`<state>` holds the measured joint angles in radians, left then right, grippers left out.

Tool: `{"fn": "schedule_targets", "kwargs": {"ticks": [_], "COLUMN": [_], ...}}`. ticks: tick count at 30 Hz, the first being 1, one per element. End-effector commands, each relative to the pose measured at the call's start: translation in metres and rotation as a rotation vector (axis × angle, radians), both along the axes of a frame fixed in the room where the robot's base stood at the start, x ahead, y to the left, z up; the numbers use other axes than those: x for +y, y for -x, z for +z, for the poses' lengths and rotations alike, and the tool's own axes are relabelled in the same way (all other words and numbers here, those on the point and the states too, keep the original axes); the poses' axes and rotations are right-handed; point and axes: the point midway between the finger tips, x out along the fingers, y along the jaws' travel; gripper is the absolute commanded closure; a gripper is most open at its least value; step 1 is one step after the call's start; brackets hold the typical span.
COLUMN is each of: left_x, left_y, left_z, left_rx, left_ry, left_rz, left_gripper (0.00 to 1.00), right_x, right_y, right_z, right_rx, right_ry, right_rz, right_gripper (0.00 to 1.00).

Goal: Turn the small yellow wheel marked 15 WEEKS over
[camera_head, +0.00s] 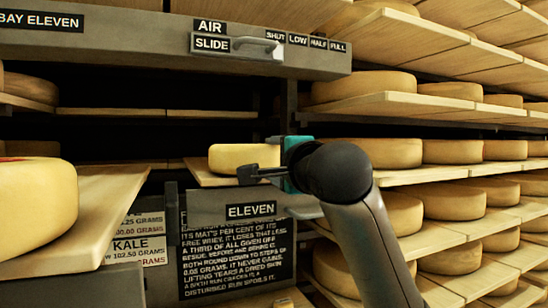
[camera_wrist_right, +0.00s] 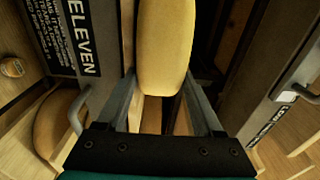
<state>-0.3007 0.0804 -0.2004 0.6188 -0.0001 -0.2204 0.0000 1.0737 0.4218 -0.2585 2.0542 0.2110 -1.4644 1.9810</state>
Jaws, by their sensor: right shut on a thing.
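A small yellow wheel (camera_head: 238,157) lies level at the bay marked ELEVEN, over the end of a pale wooden board (camera_head: 200,174). I cannot tell whether it touches the board. No 15 WEEKS mark shows on it. My right gripper (camera_head: 248,174) reaches in from the right and is shut on this wheel. In the right wrist view the wheel (camera_wrist_right: 165,45) stands edge-on between the two fingers of the gripper (camera_wrist_right: 160,85). The gripper hides part of its right side in the head view. My left gripper is not in view.
A large yellow wheel (camera_head: 35,210) sits on a board (camera_head: 112,205) at the left. A grey beam with an AIR SLIDE handle (camera_head: 258,45) crosses above. The ELEVEN plate (camera_head: 215,206) and a text panel (camera_head: 236,262) are below. Racks of wheels (camera_head: 450,151) fill the right.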

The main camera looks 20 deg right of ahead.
Motion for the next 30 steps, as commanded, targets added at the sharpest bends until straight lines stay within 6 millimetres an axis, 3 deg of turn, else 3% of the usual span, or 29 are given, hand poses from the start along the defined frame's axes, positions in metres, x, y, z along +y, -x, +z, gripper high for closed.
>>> {"fn": "schedule_targets", "kwargs": {"ticks": [20, 21, 28, 30], "left_x": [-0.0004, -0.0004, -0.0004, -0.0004], "left_y": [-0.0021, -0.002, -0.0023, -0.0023], "left_z": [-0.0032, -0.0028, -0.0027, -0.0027], "left_rx": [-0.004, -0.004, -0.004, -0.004], "left_ry": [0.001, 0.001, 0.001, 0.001], "left_rz": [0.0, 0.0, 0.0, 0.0], "left_gripper": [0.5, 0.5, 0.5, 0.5], "right_x": [-0.0005, -0.0006, -0.0004, -0.0003], "right_y": [0.0017, 0.0017, 0.001, 0.0007], "right_z": [0.0004, 0.001, -0.0011, -0.0018], "right_rx": [-0.016, -0.016, -0.009, -0.007], "right_ry": [-0.002, -0.002, -0.001, 0.0], "right_rz": [0.0, 0.0, 0.0, 0.0], "right_gripper": [1.0, 0.27, 0.01, 0.0]}}
